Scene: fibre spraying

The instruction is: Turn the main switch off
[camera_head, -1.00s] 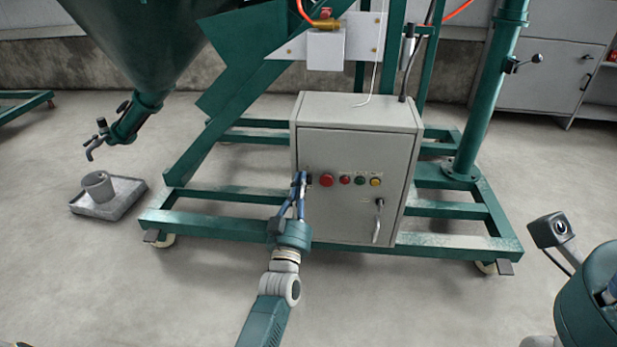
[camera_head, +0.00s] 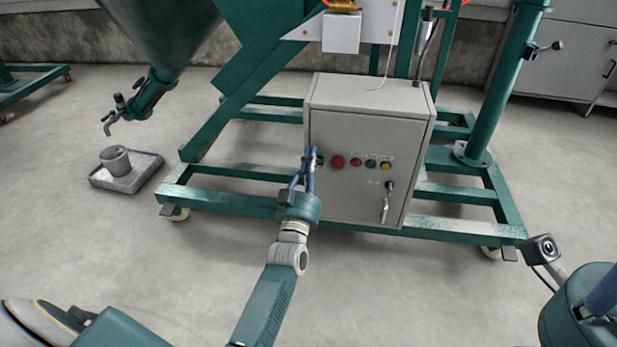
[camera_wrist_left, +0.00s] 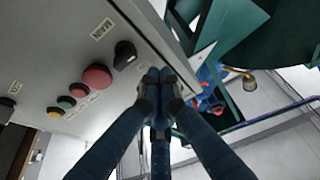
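The main switch (camera_wrist_left: 124,54) is a black knob beside a label reading MAIN, at the end of a row of buttons on the grey control box (camera_head: 367,205). In the head view it is small and close to the blue fingers, at the box's left edge. My left gripper (camera_wrist_left: 158,75) has its fingertips together with nothing seen between them. In the wrist view the tips are beside the knob, with a small gap in the picture; contact cannot be told. My right wrist is at the lower right of the head view, its fingers mostly out of frame.
A red button (camera_wrist_left: 97,77) is next to the knob, with smaller red, green and yellow buttons beyond. The box has a door handle (camera_head: 385,208) and stands on a green frame (camera_head: 235,203). A grey tray (camera_head: 145,172) with a cup is at left. The front floor is clear.

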